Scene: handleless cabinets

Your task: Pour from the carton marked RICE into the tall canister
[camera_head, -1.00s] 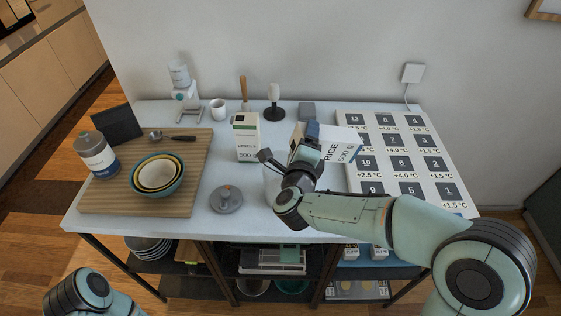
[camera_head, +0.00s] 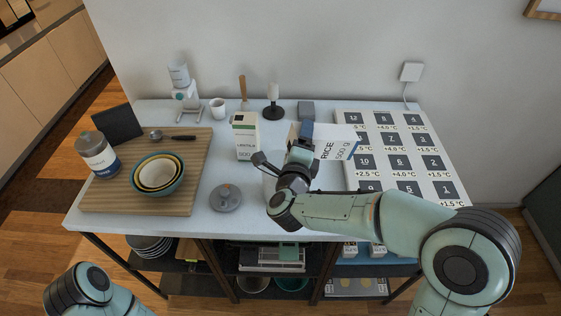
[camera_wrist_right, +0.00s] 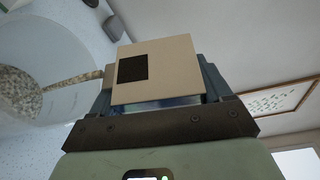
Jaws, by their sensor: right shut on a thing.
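The carton marked RICE (camera_head: 340,146) is white and lies tilted well over in the head view. My right gripper (camera_head: 302,140) is shut on it. In the right wrist view the carton's beige end with a dark square opening (camera_wrist_right: 155,72) shows between the fingers. The tall canister (camera_head: 269,188) is clear and mostly hidden behind my right wrist. In the wrist view, the canister (camera_wrist_right: 75,45) holds pale speckled grains, and a thin stream of grains runs between the carton side and this heap. My left gripper is out of view; only part of my left arm shows.
A board (camera_head: 190,195) with nested bowls (camera_head: 158,175) and a jar (camera_head: 98,155) lies left. A labelled panel (camera_head: 365,180) lies right.

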